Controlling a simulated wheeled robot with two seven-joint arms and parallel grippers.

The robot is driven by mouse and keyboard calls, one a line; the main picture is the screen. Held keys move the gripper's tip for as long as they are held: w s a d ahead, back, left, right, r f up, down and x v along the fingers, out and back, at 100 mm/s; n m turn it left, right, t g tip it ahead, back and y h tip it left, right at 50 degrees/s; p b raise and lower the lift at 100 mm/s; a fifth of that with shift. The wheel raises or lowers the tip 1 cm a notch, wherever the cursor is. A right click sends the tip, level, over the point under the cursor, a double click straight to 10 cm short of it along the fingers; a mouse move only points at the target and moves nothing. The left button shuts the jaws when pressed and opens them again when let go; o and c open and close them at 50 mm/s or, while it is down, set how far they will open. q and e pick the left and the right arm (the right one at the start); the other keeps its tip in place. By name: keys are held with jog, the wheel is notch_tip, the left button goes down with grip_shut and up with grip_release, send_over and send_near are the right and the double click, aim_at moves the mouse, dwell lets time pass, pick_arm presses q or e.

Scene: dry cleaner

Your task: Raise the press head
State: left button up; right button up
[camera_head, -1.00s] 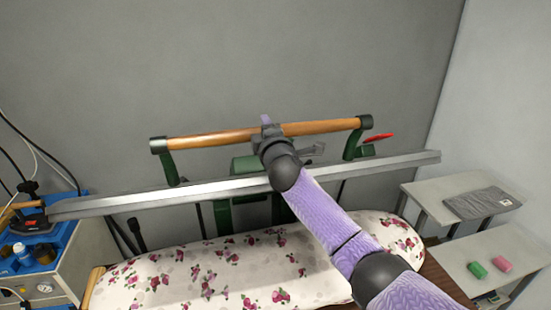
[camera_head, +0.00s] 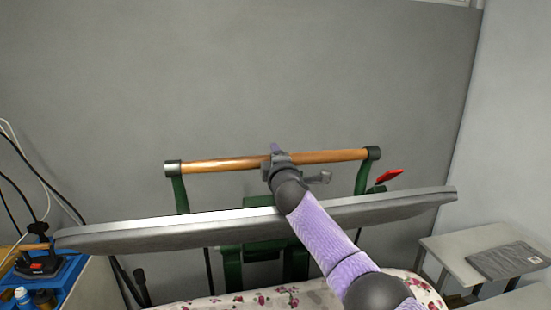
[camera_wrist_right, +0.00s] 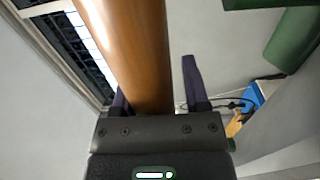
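The press head (camera_head: 150,233) is a long grey metal slab across the head view, raised above the flowered press pad (camera_head: 310,298), with its front face showing. Its handle is a wooden bar (camera_head: 225,164) on two green arms. My right gripper (camera_head: 274,150) is at the middle of this bar. In the right wrist view the bar (camera_wrist_right: 130,50) runs between the fingers (camera_wrist_right: 155,90). A gap shows between the bar and the right-hand finger, so the gripper is open around it. My left gripper is out of view.
A blue unit (camera_head: 60,280) with an iron (camera_head: 38,265) and hoses stands at the left. A small table (camera_head: 450,248) with a folded grey cloth (camera_head: 508,261) is at the right. A red lever (camera_head: 389,176) sticks out near the handle's right end. The wall behind is bare.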

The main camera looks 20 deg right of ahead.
jog(key=shift+o, duration=0.9)
jog(key=shift+w, duration=0.25)
jog(key=v, duration=1)
jog(key=shift+s, duration=0.15)
